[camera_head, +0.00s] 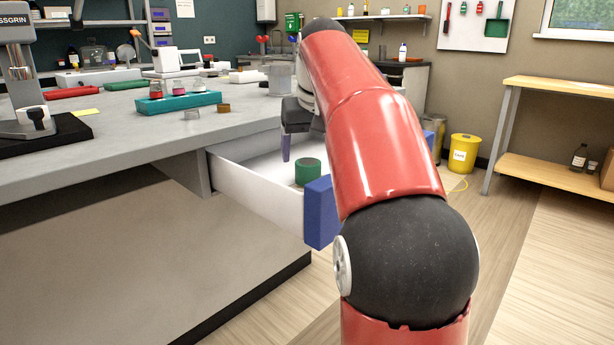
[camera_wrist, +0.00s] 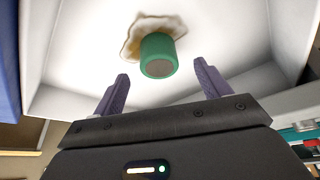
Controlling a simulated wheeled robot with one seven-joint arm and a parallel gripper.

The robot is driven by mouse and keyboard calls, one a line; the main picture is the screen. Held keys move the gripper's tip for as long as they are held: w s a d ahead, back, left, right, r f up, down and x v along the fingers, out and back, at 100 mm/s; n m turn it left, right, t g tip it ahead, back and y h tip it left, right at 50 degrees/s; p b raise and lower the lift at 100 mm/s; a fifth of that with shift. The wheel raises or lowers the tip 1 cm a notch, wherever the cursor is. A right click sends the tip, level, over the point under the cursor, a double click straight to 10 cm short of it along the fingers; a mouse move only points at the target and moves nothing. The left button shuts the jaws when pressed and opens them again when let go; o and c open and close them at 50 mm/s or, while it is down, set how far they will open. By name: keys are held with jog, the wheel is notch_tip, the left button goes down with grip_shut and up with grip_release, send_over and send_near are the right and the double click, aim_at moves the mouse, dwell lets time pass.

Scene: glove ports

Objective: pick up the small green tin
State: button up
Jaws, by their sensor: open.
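The small green tin (camera_head: 308,172) stands in an open white drawer (camera_head: 258,192) below the grey worktop. In the wrist view the green tin (camera_wrist: 158,55) sits beyond my fingertips, roughly between them and slightly left of the middle. A brownish-edged pale patch lies on the drawer floor beside it. My gripper (camera_wrist: 160,84) is open and empty, and its two dark fingers are apart from the tin.
The drawer's blue front (camera_head: 320,212) stands out from the worktop edge, partly behind my arm. A teal rack (camera_head: 178,102) with jars is on the worktop (camera_head: 120,128). A yellow bin (camera_head: 464,153) and a wooden shelf unit (camera_head: 555,165) stand to the right, with bare floor before them.

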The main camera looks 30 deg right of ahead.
aim_at(309, 163)
jog(key=b+x, duration=0.1)
jog(key=x, duration=0.4)
jog(key=shift+w+d+f+b, duration=0.1)
jog(key=shift+f+b, duration=0.1)
jog(key=shift+b, duration=0.1)
jog(key=shift+c, duration=0.4)
jog(key=c, duration=1)
jog(key=shift+r, duration=0.1)
